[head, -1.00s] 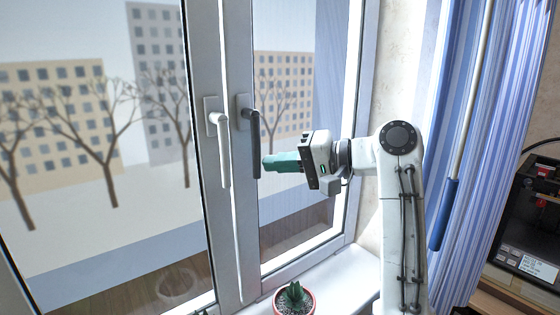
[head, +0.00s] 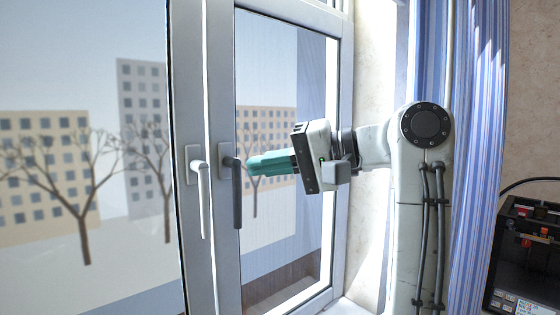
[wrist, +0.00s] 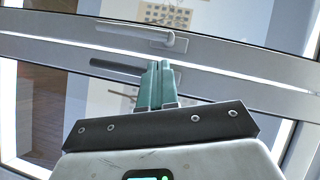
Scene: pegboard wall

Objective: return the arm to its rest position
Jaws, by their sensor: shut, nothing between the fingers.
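My gripper (head: 250,166) has teal fingers, closed together and empty. In the head view it points left, its tips close to the dark window handle (head: 236,192). I cannot tell whether they touch it. My arm comes in from the right side of the window. In the wrist view the teal fingers (wrist: 160,72) lie together, with the dark handle (wrist: 115,70) at their left and the white handle (wrist: 150,36) beyond. Both handles hang down in the head view.
The window frame (head: 220,85) with its glass panes stands right in front of my gripper. A white handle (head: 202,200) is on the left sash. A blue striped curtain (head: 478,150) hangs behind my arm, and a black machine (head: 525,255) stands at the far right.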

